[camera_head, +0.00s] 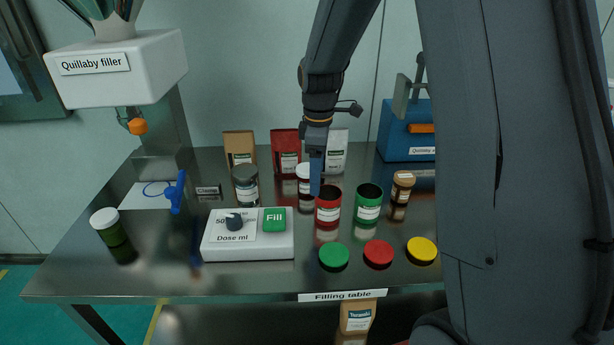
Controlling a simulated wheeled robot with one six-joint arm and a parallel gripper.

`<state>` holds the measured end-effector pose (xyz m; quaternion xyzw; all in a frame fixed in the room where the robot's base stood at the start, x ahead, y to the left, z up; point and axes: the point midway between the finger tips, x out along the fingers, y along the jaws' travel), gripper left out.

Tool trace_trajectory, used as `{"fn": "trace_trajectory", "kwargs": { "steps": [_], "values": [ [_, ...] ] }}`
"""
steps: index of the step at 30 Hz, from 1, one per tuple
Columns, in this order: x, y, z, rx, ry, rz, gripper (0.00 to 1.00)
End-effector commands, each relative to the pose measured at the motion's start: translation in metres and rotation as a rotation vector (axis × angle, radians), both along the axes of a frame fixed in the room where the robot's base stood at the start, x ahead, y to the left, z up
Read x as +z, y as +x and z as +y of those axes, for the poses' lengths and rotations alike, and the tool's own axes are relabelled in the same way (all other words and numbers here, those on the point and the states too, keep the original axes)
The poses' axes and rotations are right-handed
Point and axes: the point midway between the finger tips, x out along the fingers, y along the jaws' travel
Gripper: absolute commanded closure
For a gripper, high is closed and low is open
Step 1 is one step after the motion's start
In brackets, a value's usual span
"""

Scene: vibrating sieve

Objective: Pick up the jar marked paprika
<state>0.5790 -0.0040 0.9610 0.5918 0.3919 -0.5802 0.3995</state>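Several jars stand on the steel filling table (270,275); their labels are too small to read, so I cannot tell which says paprika. A white-lidded jar with dark red contents (302,187) is partly hidden behind my gripper (316,188). An open red jar (328,208) and an open green jar (369,206) stand just in front and to the right. A grey-lidded jar (245,186), a brown jar (403,187) and a white-lidded green jar (112,230) stand farther apart. My gripper points down, seen edge-on; its opening and any contact are unclear.
A dose box (248,248) with a green Fill button sits at front. Green (334,257), red (378,254) and yellow (422,250) lids lie near the front edge. Pouches (286,151) stand behind. The Quillaby filler (120,75) overhangs at left. My arm hides the right side.

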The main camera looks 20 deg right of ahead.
Motion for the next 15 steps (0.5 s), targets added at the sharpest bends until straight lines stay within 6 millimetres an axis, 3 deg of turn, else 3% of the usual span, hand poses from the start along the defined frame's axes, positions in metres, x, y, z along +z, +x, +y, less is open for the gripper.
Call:
{"fn": "trace_trajectory", "kwargs": {
  "steps": [3, 6, 10, 15],
  "values": [
    [0.001, 0.042, 0.001, 0.265, -0.004, 0.008, 0.29],
    [-0.001, 0.069, 0.001, 0.456, -0.006, 0.014, 0.29],
    [-0.003, 0.092, 0.002, 0.633, -0.008, 0.017, 0.29],
    [-0.007, 0.104, 0.002, 0.737, -0.008, 0.020, 0.29]
  ]
}}
